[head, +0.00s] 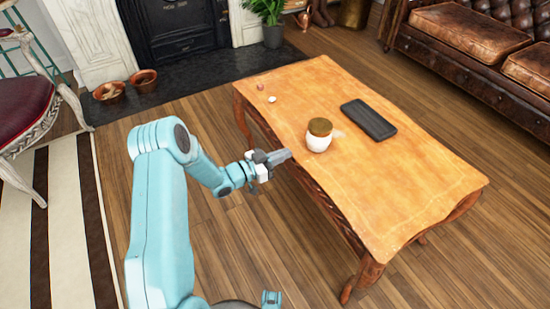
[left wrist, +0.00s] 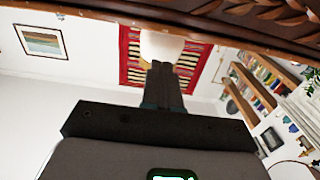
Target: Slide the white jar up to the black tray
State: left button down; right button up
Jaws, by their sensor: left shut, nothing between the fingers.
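The white jar (head: 318,143) with a brown-gold lid stands upright on the wooden table (head: 420,190), near its left long edge. The black tray (head: 368,120) lies flat to the right of the jar, with bare tabletop between them. My left gripper (head: 287,155) is shut and empty at the table's left edge, left of the jar, its fingers pointing towards it. A small gap shows between fingertips and jar in the head view. In the left wrist view, the shut fingers (left wrist: 163,85) point at a rounded white shape (left wrist: 160,46), apparently the jar. My right gripper is out of view.
Two small objects, one pinkish (head: 260,86) and one white (head: 272,99), lie at the table's far left end. A carved table edge (left wrist: 200,25) crosses the top of the left wrist view. The near tabletop is clear. A leather sofa (head: 480,45) stands beyond.

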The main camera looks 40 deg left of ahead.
aim_at(308, 143)
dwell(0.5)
pick_arm(q)
jog(key=shift+b+x, duration=2.6)
jog(key=shift+x, duration=2.3)
jog(key=shift+b+x, duration=0.55)
jog(key=shift+x, duration=0.55)
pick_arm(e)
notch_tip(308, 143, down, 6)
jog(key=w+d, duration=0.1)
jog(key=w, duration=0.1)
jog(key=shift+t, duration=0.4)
pick_arm(q)
jog(key=shift+w+a, duration=0.1)
jog(key=shift+a, duration=0.05)
jog(key=shift+w, duration=0.15)
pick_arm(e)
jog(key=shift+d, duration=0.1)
